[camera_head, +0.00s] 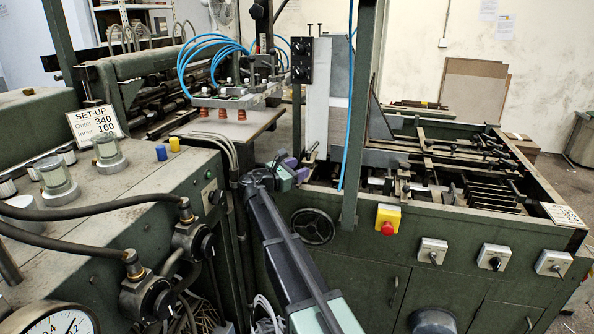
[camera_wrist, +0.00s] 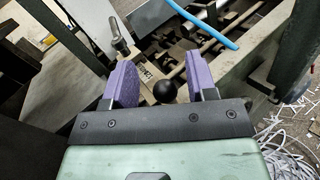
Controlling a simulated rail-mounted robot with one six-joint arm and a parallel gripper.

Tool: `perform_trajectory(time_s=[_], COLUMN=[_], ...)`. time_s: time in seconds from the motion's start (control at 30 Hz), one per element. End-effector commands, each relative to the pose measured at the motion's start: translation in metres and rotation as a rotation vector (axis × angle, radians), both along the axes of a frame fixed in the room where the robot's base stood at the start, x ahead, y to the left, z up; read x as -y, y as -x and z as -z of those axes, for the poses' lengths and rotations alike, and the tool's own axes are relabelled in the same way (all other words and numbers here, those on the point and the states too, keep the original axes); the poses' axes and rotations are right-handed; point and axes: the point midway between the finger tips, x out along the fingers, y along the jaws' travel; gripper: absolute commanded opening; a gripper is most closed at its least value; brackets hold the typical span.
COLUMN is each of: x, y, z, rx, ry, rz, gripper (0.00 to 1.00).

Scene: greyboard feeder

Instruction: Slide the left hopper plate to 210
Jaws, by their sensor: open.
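My gripper (camera_head: 292,170) is open, its two purple pads near the feeder's left end in the head view. In the wrist view my gripper (camera_wrist: 166,75) has a round black knob (camera_wrist: 163,91) showing in the gap between its pads; the pads are not closed on it. A grey clamp lever (camera_wrist: 119,36) stands beyond the left pad. A small marked strip (camera_wrist: 146,72) lies by the knob, its figures too small to read. A tall pale upright plate (camera_head: 318,95) stands above my gripper in the head view; I cannot tell whether it is the left hopper plate.
A set-up card (camera_head: 97,122) reads outer 340, inner 160. A blue hose (camera_wrist: 200,25) crosses beyond the pads. A green post (camera_head: 361,120) stands right of my gripper. A handwheel (camera_head: 312,226) and a red stop button (camera_head: 387,227) are on the feeder's front.

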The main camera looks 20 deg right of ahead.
Motion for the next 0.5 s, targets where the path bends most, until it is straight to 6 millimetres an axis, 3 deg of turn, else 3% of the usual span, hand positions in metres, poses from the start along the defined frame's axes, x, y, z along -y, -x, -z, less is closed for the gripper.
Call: perform_trajectory(time_s=[0.03, 0.5], x=[0.0, -0.001], y=[0.0, 0.001], z=[-0.02, -0.15], rx=[0.0, 0.0], ry=[0.0, -0.001], rz=[0.0, 0.0], gripper=[0.52, 0.52])
